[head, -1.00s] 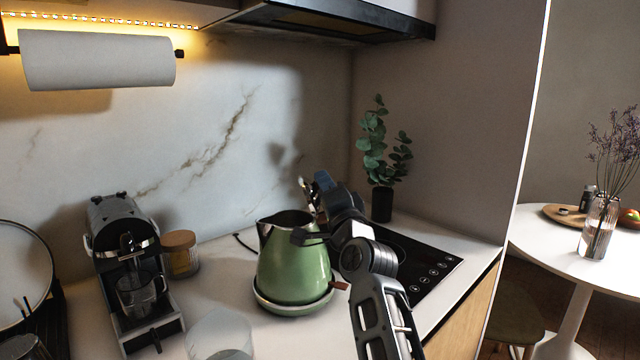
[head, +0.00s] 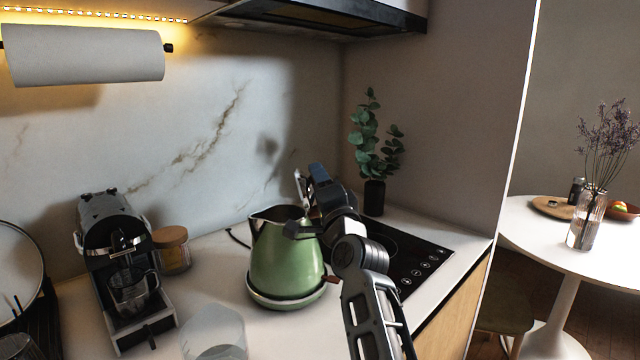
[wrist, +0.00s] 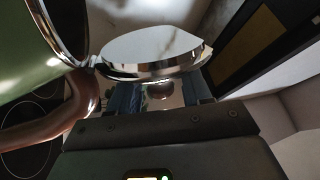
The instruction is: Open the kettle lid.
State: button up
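The green kettle (head: 284,265) stands upright on its base on the counter, its metal mouth uncovered. Its shiny lid (wrist: 150,52) stands raised at the hinge beside the rim; a thin edge of the lid (head: 299,187) shows above the kettle in the head view. The kettle's green side (wrist: 25,50) and brown handle (wrist: 62,128) are at the left of the wrist view. My gripper (wrist: 160,91) is at the lid's outer face, its blue fingers apart on either side of the small lid knob (wrist: 158,90), with gaps seeming to show. My arm hides part of the kettle's right side.
A coffee machine (head: 108,240) and a wooden-lidded jar (head: 172,252) stand left of the kettle. A clear glass vessel (head: 214,335) is in front. The black hob (head: 415,262) and a potted plant (head: 374,190) are on the right, near the side wall.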

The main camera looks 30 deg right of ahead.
jog(key=v, duration=0.7)
jog(key=shift+s, duration=0.4)
jog(key=shift+f, duration=0.1)
jog(key=s+d+f+n+g+y, duration=0.1)
jog(key=s+f+n, duration=0.5)
jog(key=s+f, duration=0.5)
jog(key=s+f+n+g+y, duration=0.15)
jog(key=s+f+n, duration=0.45)
jog(key=s, duration=0.8)
jog(key=s+a+n+g, duration=0.2)
jog(key=s+a, duration=0.1)
jog(key=s, duration=1)
jog(key=s+a+n+g, duration=0.2)
jog(key=s+a, duration=0.2)
jog(key=s, duration=1)
jog(key=shift+s+a+n, duration=0.2)
jog(key=shift+s+n, duration=0.05)
jog(key=shift+n, duration=0.05)
